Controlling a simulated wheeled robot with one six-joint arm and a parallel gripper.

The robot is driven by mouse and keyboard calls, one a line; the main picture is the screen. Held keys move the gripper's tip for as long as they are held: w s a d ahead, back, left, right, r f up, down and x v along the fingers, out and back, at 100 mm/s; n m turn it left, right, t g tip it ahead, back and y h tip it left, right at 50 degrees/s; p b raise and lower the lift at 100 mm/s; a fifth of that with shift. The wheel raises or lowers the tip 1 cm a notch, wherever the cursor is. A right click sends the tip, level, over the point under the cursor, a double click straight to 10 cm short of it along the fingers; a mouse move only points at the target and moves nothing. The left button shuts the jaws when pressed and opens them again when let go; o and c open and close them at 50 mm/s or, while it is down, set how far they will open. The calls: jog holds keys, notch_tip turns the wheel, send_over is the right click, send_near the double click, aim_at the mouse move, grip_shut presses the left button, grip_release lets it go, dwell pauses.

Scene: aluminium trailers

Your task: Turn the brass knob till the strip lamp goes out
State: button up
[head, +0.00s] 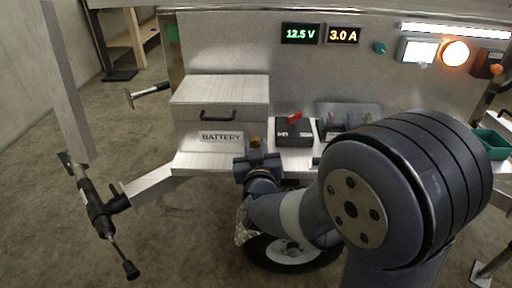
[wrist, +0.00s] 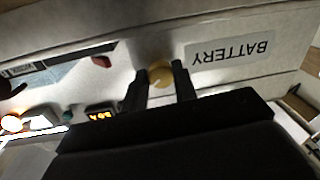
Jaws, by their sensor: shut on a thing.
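The brass knob (head: 255,142) sits on the front of the trailer's battery box, right of the BATTERY label (head: 221,136). My gripper (head: 256,158) is at the knob from the front. In the wrist view, the knob (wrist: 160,74) lies between the two dark fingers of my gripper (wrist: 159,80), which are closed on it. A pale pointer mark shows on the knob's face. The strip lamp (head: 455,31) along the top right of the panel is lit white. My gripper hides part of the knob in the head view.
Displays read 12.5 V (head: 300,34) and 3.0 A (head: 342,35). A lit orange lamp (head: 455,53) and a lit white panel (head: 417,50) sit below the strip lamp. A black battery (head: 294,133) with a red piece stands right of the knob. A lidded metal box (head: 220,90) is at left.

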jog(key=c, duration=0.3)
jog(key=m+b, duration=0.1)
jog(key=b, duration=0.2)
jog(key=shift+f+m, duration=0.35)
jog(key=shift+m, duration=0.05)
jog(key=shift+r+m+b, duration=0.1)
jog(key=shift+m+b, duration=1.1)
jog(key=shift+b, duration=0.05)
jog(key=shift+r+m, duration=0.15)
jog(key=shift+m, duration=0.25)
jog(key=o, duration=1)
jog(key=shift+s+d+p, duration=0.2)
jog(key=shift+s+p, duration=1)
jog(key=shift+s, duration=4.2)
